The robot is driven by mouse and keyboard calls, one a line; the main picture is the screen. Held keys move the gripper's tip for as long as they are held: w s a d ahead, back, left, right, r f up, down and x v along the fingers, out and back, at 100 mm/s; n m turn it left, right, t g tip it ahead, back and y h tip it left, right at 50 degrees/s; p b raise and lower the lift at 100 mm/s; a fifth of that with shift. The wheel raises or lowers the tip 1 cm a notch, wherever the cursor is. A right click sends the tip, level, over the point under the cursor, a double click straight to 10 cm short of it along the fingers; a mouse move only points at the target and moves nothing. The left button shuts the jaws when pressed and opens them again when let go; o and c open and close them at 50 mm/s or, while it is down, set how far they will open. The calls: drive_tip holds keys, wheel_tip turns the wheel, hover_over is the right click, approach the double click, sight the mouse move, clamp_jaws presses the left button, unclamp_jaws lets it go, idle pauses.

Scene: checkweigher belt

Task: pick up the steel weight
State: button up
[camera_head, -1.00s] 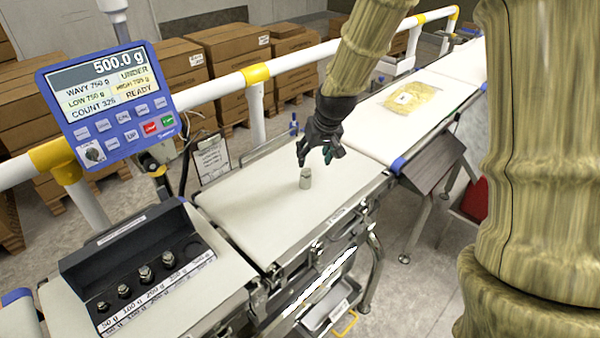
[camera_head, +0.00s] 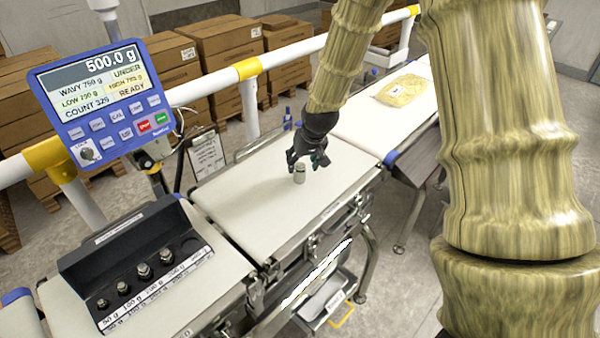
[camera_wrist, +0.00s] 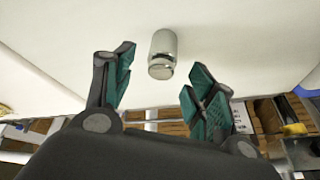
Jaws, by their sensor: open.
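The steel weight (camera_head: 299,174) is a small grey cylinder with a knob, standing upright on the white weighing belt (camera_head: 240,195). In the wrist view the steel weight (camera_wrist: 163,54) lies just beyond the fingertips, near the middle of the gap between them. My gripper (camera_head: 307,160) is open and empty, close above and beside the weight in the head view. In the wrist view my gripper (camera_wrist: 160,75) shows two dark fingers with green pads spread apart. I see no contact between fingers and weight.
The blue display panel (camera_head: 100,100) reads 500.0 g. A black holder (camera_head: 130,245) with several smaller weights stands at the left front. A yellowish bag (camera_head: 402,90) lies on the far belt. A white rail (camera_head: 210,87) runs behind, with boxes beyond.

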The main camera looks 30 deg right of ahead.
sight(301, 165)
drive_tip(key=shift+p+x, duration=0.45)
drive_tip(key=shift+x, duration=1.35)
drive_tip(key=shift+w, duration=0.1)
clamp_jaws()
